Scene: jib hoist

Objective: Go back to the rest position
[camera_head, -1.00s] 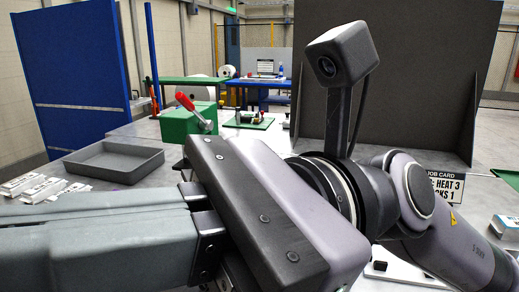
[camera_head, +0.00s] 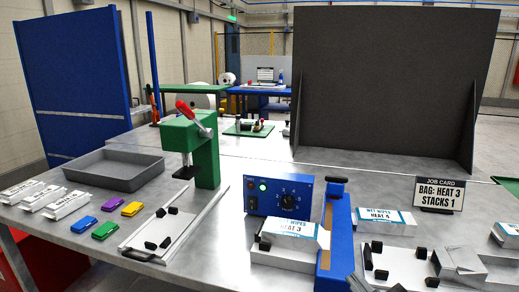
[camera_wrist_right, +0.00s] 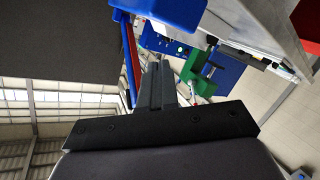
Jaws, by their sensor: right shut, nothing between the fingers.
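My right gripper (camera_wrist_right: 164,72) shows in the right wrist view, its two dark fingers together with nothing between them. It is in the air, with the bench equipment beyond it at the top of that view. My left gripper is in neither view.
A green clamp press (camera_head: 205,150) with a red handle stands mid-bench beside a grey tray (camera_head: 108,180). A blue control box (camera_head: 278,198), a blue bar (camera_head: 338,240) and white packs (camera_head: 290,228) are nearer. A dark panel (camera_head: 395,80) stands behind the job card (camera_head: 437,192).

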